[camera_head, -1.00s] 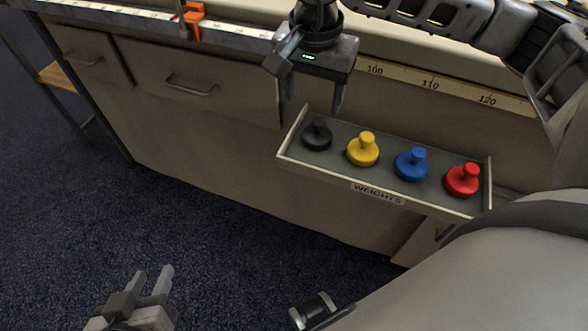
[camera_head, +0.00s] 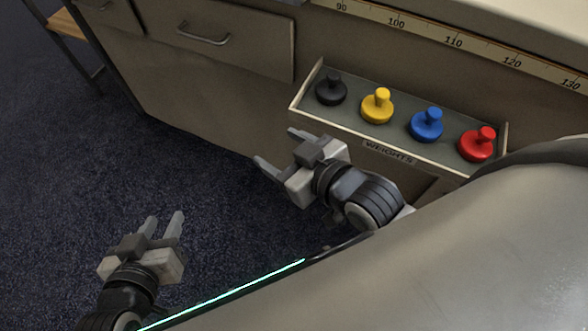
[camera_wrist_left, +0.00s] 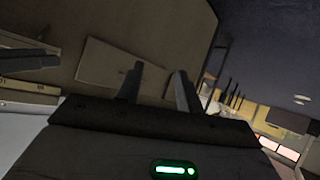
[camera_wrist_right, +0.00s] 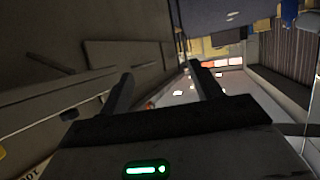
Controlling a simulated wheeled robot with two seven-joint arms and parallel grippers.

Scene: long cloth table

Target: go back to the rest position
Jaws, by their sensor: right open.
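My left gripper (camera_head: 164,228) is at the lower left of the head view, over the dark carpet. Its two fingers stand apart with nothing between them, and they also show in the left wrist view (camera_wrist_left: 158,88). My right gripper (camera_head: 278,152) is in the middle of the head view, in front of the bench and to the left of the weights tray. Its fingers are apart and empty, and they also show in the right wrist view (camera_wrist_right: 160,88).
An open tray labelled WEIGHTS (camera_head: 390,152) juts from the bench front. It holds a black weight (camera_head: 331,91), a yellow weight (camera_head: 377,108), a blue weight (camera_head: 425,126) and a red weight (camera_head: 477,145). A ruler strip (camera_head: 454,41) runs along the bench edge. Carpet (camera_head: 160,150) is clear.

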